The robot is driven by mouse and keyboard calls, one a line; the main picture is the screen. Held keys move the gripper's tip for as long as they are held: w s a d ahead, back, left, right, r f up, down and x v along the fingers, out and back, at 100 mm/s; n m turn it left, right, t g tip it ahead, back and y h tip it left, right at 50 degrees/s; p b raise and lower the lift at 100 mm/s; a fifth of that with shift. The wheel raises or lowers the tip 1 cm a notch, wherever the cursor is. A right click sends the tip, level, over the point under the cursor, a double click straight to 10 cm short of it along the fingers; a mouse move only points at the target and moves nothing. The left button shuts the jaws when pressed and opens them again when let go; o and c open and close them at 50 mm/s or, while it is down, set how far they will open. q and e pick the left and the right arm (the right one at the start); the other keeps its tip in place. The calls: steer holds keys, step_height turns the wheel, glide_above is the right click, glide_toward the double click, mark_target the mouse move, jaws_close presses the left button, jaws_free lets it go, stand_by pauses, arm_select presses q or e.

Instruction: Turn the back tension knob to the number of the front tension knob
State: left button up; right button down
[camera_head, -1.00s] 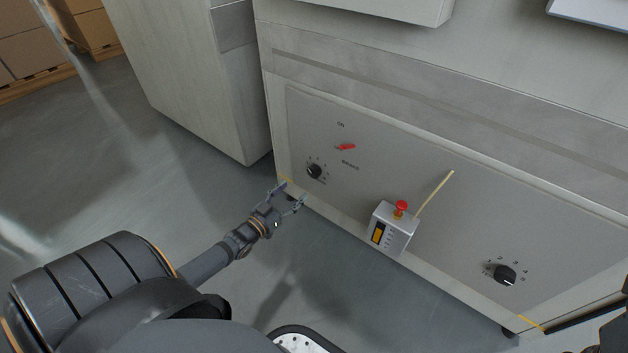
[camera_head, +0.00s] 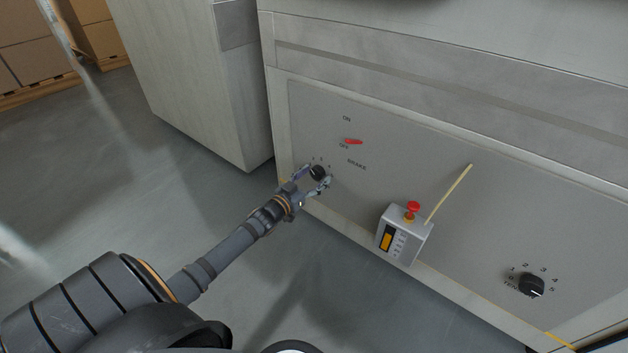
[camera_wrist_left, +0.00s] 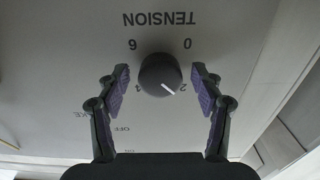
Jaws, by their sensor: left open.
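The left tension knob (camera_head: 317,172) is a round black dial low on the grey panel. My left gripper (camera_head: 314,183) is at it, open, with one finger on either side. In the left wrist view, the knob (camera_wrist_left: 159,75) lies between the purple-padded fingertips (camera_wrist_left: 161,90), with gaps on both sides. Its upside-down scale reads TENSION, with 0, 2 and 6 legible; its white pointer points down-right, close to the 2. The right tension knob (camera_head: 531,286) has numbers around it; its pointer seems to face right, near the 5, too small to be sure. My right gripper is not in view.
A red switch lever (camera_head: 353,142) sits above the left knob. A grey control box (camera_head: 403,237) with a red button (camera_head: 412,208) and a pale rod (camera_head: 448,194) sticks out between the knobs. A pale cabinet (camera_head: 190,80) stands at the left; the floor (camera_head: 130,200) before it is clear.

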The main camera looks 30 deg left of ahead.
arm_select(q)
steer(key=shift+w, duration=0.1)
steer(key=c, duration=1.2)
